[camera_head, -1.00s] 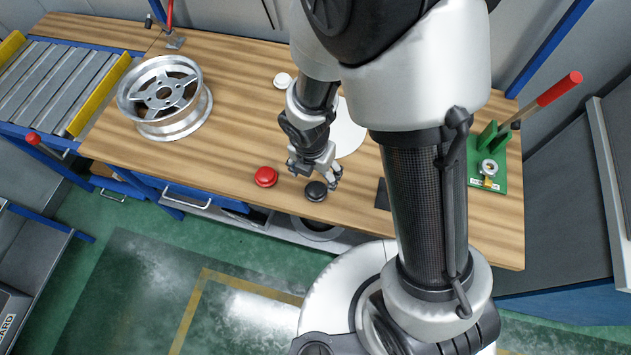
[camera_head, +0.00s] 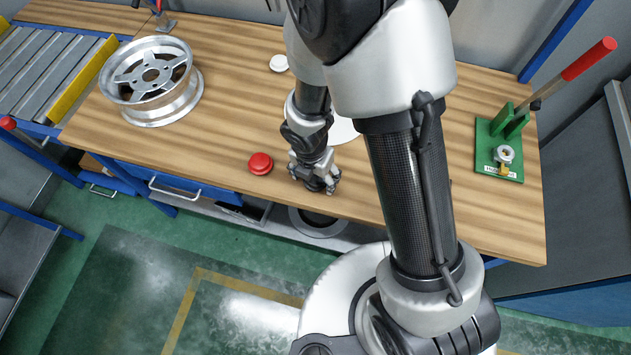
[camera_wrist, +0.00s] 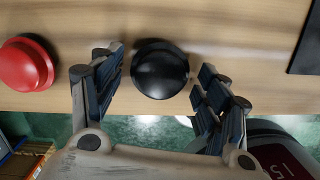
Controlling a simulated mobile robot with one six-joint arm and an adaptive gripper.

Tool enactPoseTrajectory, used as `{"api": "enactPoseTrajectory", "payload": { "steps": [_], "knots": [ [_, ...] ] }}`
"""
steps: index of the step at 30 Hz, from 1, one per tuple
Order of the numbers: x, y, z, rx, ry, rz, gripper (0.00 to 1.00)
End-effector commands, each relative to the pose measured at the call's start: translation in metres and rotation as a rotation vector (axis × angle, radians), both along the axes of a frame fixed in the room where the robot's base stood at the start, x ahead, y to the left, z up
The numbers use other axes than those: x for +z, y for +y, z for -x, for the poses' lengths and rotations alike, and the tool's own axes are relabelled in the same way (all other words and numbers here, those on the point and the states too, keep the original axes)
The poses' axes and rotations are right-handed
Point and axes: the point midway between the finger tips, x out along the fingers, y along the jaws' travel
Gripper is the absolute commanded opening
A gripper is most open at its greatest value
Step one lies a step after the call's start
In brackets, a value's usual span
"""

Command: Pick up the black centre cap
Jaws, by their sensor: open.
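The black centre cap (camera_wrist: 160,70) is a round, domed, glossy disc on the wooden table near its front edge. In the wrist view it lies between the two fingers of my gripper (camera_wrist: 160,76). The fingers are spread open, one on each side, with a visible gap to the cap on both sides. In the head view my gripper (camera_head: 318,182) is low at the table's front edge and hides the cap, so its exact height above the table is unclear.
A red cap (camera_head: 260,163) lies just left of my gripper; it also shows in the wrist view (camera_wrist: 26,64). A white cap (camera_head: 279,63) lies farther back. A wheel rim (camera_head: 151,80) stands at the left and a green lever press (camera_head: 500,150) at the right.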

Motion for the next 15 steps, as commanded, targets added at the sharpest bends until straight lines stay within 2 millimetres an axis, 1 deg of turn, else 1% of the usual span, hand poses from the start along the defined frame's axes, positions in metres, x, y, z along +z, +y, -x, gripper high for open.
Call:
{"api": "enactPoseTrajectory", "payload": {
  "steps": [1,8,15],
  "knots": [
    [-0.0056,-0.0002,-0.0008,0.0,-0.001,0.0,0.69],
    [-0.0037,-0.0003,-0.0011,0.001,-0.001,0.0,0.69],
    [-0.0037,-0.0004,-0.0008,0.0,-0.001,0.0,0.53]
  ]
}}
